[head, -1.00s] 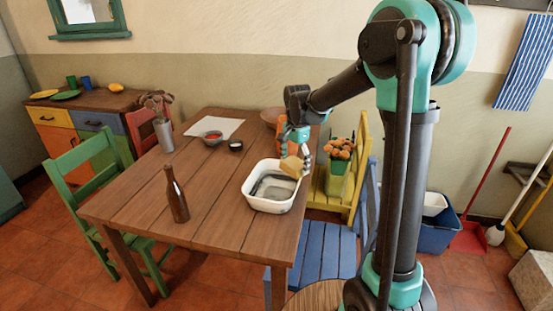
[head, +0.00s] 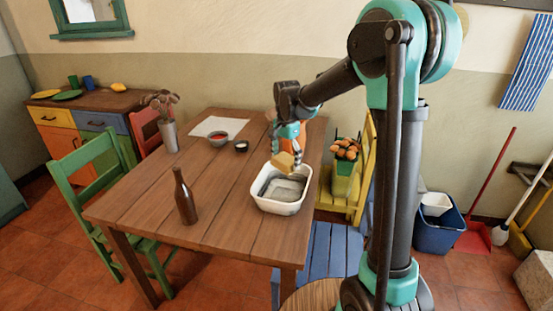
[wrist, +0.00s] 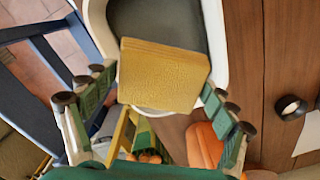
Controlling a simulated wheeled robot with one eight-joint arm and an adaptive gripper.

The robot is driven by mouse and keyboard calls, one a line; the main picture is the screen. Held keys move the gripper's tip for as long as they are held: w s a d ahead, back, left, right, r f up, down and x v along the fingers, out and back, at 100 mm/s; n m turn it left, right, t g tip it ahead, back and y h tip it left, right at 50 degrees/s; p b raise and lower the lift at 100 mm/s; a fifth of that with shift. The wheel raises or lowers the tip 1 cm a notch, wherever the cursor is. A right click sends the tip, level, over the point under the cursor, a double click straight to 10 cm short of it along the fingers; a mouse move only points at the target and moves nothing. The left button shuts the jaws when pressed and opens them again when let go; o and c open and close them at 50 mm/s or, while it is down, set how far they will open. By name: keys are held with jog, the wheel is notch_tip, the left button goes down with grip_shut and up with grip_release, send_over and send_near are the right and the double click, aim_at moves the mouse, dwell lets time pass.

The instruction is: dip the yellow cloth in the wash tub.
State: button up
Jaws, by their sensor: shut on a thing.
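The yellow cloth (head: 283,162) looks like a thick folded pad. My gripper (head: 288,152) is shut on it and holds it above the back rim of the white wash tub (head: 272,207). In the wrist view the cloth (wrist: 165,75) sits between my finger pads (wrist: 158,98) and covers part of the near rim of the tub (wrist: 246,55). Dark grey water or a grey bottom shows inside the tub. The cloth appears to be above the tub's inside, not touching it.
The tub stands on the wooden table (head: 225,190) near its right edge.

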jog(key=shift+w+a+f, duration=0.1)
jog(key=shift+a+f, duration=0.05)
jog(key=shift+a, duration=0.25)
send_over(283, 193)
jog(key=shift+a+f, duration=0.1)
jog(key=shift+f, duration=4.75)
jog(key=shift+f, duration=1.6)
jog(key=shift+r, duration=6.55)
